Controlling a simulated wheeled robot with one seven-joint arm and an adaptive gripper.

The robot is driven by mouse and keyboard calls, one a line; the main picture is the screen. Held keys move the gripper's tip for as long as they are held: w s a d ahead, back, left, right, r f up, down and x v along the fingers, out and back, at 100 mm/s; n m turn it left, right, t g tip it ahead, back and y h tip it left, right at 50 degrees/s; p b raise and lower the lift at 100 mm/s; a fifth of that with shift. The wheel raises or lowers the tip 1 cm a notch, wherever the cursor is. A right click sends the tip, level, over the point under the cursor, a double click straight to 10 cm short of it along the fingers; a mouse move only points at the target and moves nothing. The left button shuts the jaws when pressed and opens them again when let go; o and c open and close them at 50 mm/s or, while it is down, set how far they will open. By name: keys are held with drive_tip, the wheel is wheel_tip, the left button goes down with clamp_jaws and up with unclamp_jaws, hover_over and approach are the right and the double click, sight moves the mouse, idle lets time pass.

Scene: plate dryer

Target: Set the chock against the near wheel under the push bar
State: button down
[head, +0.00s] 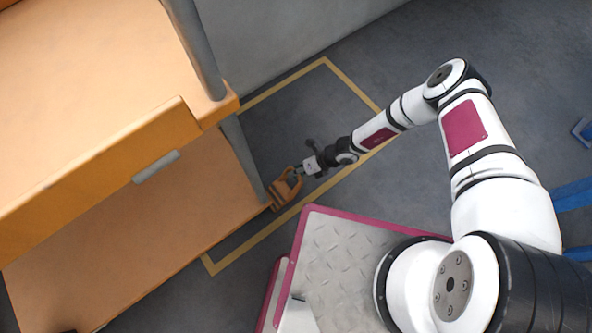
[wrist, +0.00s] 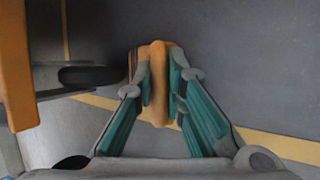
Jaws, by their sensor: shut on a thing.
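The chock (head: 282,192) is an orange block with a loop handle, low by the floor at the corner of the orange cart (head: 100,160). My gripper (head: 297,172) is shut on its handle. In the wrist view the chock's upright handle (wrist: 157,85) stands between the two teal-padded fingers. A dark wheel (wrist: 90,76) shows just left of the chock in the wrist view, partly in shadow. I cannot tell whether the chock touches the wheel or the floor. In the head view the wheel is hidden under the cart.
A grey post (head: 197,50) rises at the cart's corner. A yellow floor line (head: 350,85) frames the cart's bay. A grey wall (head: 290,35) stands behind. My ridged base deck is at the bottom. Blue legs (head: 575,193) stand at the far right. Floor beyond the gripper is clear.

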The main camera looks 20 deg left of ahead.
drive_tip(key=shift+s+a+p, duration=0.45)
drive_tip(key=shift+s+p, duration=0.1)
drive_tip(key=shift+p, duration=0.05)
drive_tip(key=c, duration=1.6)
unclamp_jaws()
drive_tip(key=shift+o, duration=0.2)
drive_tip(key=shift+d, duration=0.1)
drive_tip(key=v, duration=1.2)
drive_tip(key=shift+w, duration=0.15)
